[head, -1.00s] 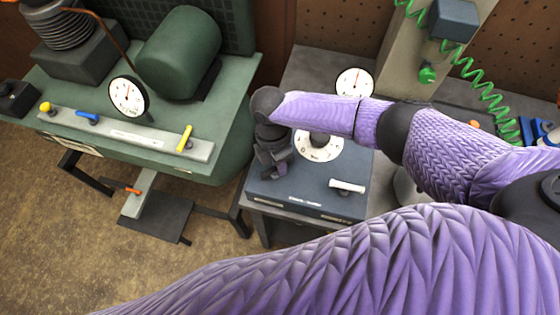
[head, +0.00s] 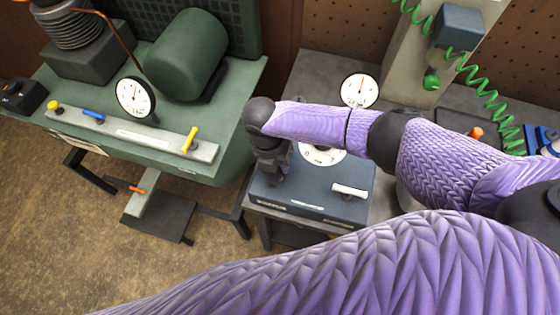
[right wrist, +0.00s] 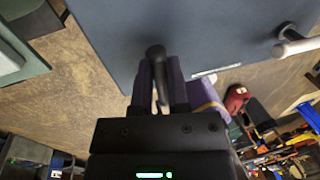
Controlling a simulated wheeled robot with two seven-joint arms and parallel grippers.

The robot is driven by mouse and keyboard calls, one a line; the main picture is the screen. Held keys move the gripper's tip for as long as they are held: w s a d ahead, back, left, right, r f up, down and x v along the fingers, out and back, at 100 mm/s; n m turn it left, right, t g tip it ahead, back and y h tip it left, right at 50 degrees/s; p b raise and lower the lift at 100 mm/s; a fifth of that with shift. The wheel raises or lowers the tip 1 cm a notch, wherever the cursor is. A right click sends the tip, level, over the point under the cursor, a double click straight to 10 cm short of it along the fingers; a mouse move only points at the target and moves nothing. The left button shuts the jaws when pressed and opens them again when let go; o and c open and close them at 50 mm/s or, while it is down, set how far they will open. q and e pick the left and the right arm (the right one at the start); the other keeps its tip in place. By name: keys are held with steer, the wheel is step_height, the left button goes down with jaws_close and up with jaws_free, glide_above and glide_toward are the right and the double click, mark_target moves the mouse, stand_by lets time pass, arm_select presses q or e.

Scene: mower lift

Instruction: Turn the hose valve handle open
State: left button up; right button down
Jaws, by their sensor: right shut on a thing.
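A blue-grey box (head: 315,190) stands on the bench, with a white dial (head: 322,156) on top partly hidden by my arm. My right gripper (head: 279,178) is at the left part of this box, pointing down. In the right wrist view my right gripper (right wrist: 160,88) is shut on a dark handle (right wrist: 156,54) with a rounded end, seen between its purple fingers. The handle is beside the box's blue-grey face (right wrist: 215,35). In the head view my wrist hides the handle. I cannot tell how far it is turned. My left gripper is out of view.
A white lever (head: 349,190) is on the box, right of my gripper; it also shows in the right wrist view (right wrist: 298,46). A green machine (head: 215,125) with yellow and blue levers stands to the left. A green coiled hose (head: 485,98) hangs at the right.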

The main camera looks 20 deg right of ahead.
steer(key=shift+a+n, duration=0.1)
steer(key=shift+n, duration=0.2)
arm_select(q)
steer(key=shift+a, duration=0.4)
arm_select(e)
steer(key=c, duration=0.6)
jaws_free()
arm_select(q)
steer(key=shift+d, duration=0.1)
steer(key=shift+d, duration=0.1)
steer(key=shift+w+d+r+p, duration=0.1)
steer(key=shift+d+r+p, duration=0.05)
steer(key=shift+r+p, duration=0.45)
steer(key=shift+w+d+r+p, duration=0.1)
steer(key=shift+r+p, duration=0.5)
arm_select(e)
steer(key=r, duration=0.3)
steer(key=a+r, duration=0.1)
steer(key=r, duration=0.2)
steer(key=w+r, duration=0.1)
steer(key=r, duration=0.2)
steer(key=shift+a+r, duration=0.3)
steer(key=shift+r, duration=0.05)
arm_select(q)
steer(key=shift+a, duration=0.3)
